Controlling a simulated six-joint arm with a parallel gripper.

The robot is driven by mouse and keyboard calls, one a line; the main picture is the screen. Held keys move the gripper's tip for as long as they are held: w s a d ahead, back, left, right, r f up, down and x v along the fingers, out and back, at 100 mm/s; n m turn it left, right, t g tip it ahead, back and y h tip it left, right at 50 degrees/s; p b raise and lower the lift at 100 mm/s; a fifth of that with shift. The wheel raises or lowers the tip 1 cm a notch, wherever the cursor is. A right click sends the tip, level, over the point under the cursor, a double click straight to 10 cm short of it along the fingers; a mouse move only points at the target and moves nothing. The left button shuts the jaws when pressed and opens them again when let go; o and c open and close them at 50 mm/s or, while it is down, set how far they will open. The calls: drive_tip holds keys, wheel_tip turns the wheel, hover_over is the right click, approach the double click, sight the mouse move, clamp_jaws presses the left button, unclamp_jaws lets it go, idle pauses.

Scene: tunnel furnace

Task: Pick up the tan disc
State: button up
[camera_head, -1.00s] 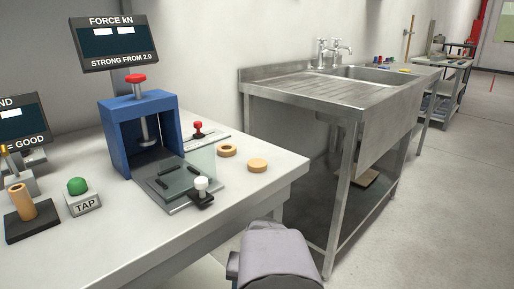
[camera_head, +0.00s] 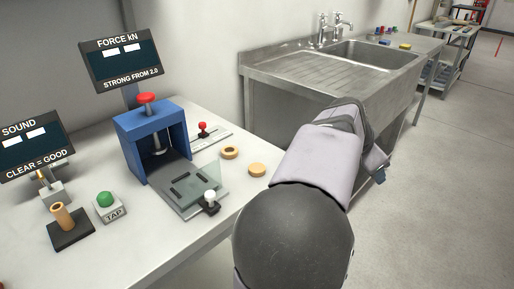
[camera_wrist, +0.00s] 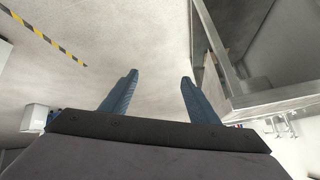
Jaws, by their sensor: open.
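The tan disc (camera_head: 257,170) lies flat near the right edge of the white table, in the head view. A tan ring (camera_head: 229,152) with a dark centre lies just behind and left of it. My gripper shows in the wrist view (camera_wrist: 156,88) with two blue fingers spread apart and nothing between them. In the head view my arm reaches up at the right of the table, and the gripper end is mostly hidden behind it. The gripper is away from the disc, over by the sink bench. The disc is not seen in the wrist view.
A blue press (camera_head: 150,140) with a red knob and a clear guard stands left of the disc. A green TAP button (camera_head: 105,199) and a tan cylinder on a dark block (camera_head: 63,217) are further left. The metal sink bench (camera_head: 300,75) stands at the right, behind my arm.

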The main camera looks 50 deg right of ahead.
drive_tip(key=w+a+r+n+t+y+p, duration=0.1)
drive_tip(key=w+a+r+n+t+p, duration=0.2)
drive_tip(key=w+p, duration=0.45)
drive_tip(key=w+a+r+n+t+p, duration=0.1)
drive_tip(key=w+a+r+n+p, duration=0.15)
drive_tip(key=w+a+p, duration=0.4)
drive_tip(key=w+a+r+n+t+y+p, duration=0.1)
drive_tip(key=w+a+r+n+t+p, duration=0.2)
drive_tip(key=w+p, duration=0.6)
drive_tip(key=n+g+y+p, duration=0.3)
drive_tip(key=n+p, duration=0.3)
drive_tip(key=p, duration=0.8)
approach(257, 168)
drive_tip(key=shift+m+b+x, duration=0.25)
drive_tip(key=shift+b+x, duration=0.65)
drive_tip(key=shift+x, duration=0.15)
drive_tip(key=shift+w+f, duration=0.1)
drive_tip(key=b+x, duration=0.1)
drive_tip(key=x, duration=0.2)
drive_tip(key=shift+f+b, duration=0.2)
drive_tip(key=shift+b, duration=0.2)
drive_tip(key=shift+x, duration=0.9)
drive_tip(key=shift+d, duration=0.1)
